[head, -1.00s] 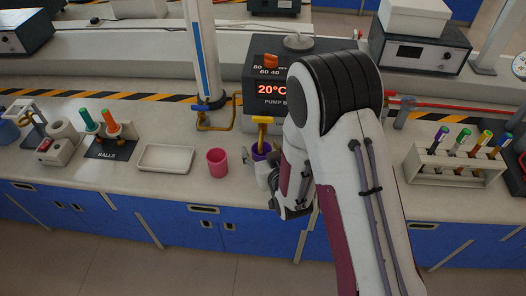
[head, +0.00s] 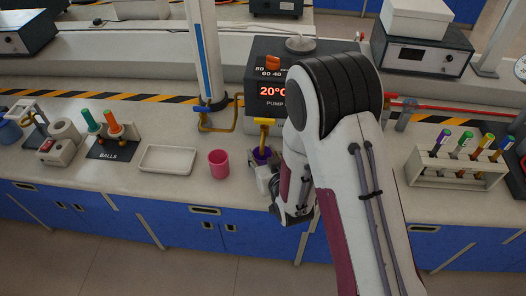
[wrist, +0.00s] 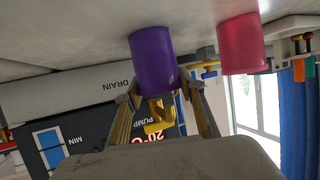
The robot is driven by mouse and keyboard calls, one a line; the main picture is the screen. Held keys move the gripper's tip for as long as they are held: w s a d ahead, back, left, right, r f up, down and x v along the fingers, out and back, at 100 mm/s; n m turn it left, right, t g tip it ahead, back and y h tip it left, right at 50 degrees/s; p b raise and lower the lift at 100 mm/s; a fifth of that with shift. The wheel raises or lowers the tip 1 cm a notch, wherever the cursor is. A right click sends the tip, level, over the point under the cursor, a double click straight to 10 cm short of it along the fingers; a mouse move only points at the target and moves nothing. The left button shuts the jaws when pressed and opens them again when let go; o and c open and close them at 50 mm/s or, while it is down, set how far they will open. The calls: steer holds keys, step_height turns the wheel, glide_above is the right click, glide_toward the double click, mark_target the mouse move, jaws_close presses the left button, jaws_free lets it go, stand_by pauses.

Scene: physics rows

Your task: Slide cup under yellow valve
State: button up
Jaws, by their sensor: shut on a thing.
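A purple cup (head: 262,156) stands on the bench just left of my arm. It also shows in the wrist view (wrist: 153,58), which is upside down. My gripper (wrist: 158,88) is shut on the purple cup, with one finger on each side of it. In the head view my arm partly hides the gripper. The yellow valve (head: 264,122) rises right behind the purple cup, and its yellow part (wrist: 157,115) shows beyond the cup in the wrist view. I cannot tell whether the cup is directly beneath its outlet.
A pink cup (head: 219,164) stands left of the purple one. A white tray (head: 167,159) lies farther left. A blue valve with a yellow pipe (head: 218,128) and the pump box (head: 272,100) are behind. A test tube rack (head: 455,170) stands at right.

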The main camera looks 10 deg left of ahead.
steer(key=shift+s, duration=0.85)
steer(key=o, duration=1.2)
steer(key=shift+r, duration=0.25)
steer(key=shift+r, duration=4.75)
steer(key=shift+s+f, duration=0.1)
